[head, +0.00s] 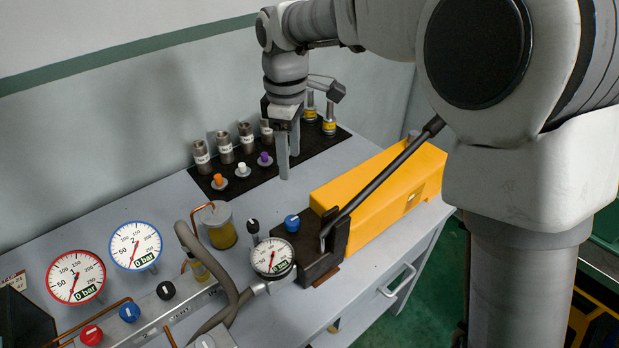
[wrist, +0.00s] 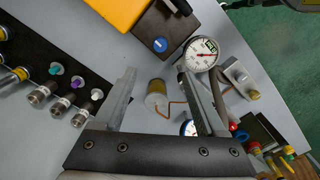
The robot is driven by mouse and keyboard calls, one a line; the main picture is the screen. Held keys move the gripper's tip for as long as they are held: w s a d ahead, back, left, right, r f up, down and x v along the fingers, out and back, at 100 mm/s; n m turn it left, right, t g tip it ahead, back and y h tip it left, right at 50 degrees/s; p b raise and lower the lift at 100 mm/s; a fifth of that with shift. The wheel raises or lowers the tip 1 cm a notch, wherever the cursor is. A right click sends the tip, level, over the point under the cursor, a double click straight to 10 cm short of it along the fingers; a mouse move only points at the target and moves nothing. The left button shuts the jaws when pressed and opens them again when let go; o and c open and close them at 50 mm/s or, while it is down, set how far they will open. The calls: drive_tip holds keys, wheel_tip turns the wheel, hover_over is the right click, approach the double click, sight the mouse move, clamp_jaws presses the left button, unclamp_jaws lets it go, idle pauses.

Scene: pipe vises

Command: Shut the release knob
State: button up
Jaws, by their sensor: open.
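A blue knob (head: 292,223) sits on the black block (head: 322,250) at the front end of the yellow hand pump (head: 375,185); I cannot tell for sure that it is the release knob. It also shows in the wrist view (wrist: 160,44), beyond the fingertips. A black knob (head: 253,226) stands beside the pump gauge (head: 272,257). My gripper (head: 288,160) is open, empty and pointing down over the back of the table, behind the blue knob and apart from it. Its two fingers (wrist: 157,76) frame bare table and a jar in the wrist view.
Several metal fittings and coloured plugs (head: 242,171) stand on a black mat close to my gripper. A jar of yellow fluid (head: 219,227), a hose (head: 215,270) and two dial gauges (head: 135,246) are at left. The pump's long black lever (head: 385,180) slants up over the pump.

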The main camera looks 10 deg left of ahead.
sight(292, 220)
drive_tip(key=f, duration=1.7)
drive_tip(key=shift+a+f, duration=0.2)
drive_tip(key=shift+f, duration=0.1)
clamp_jaws()
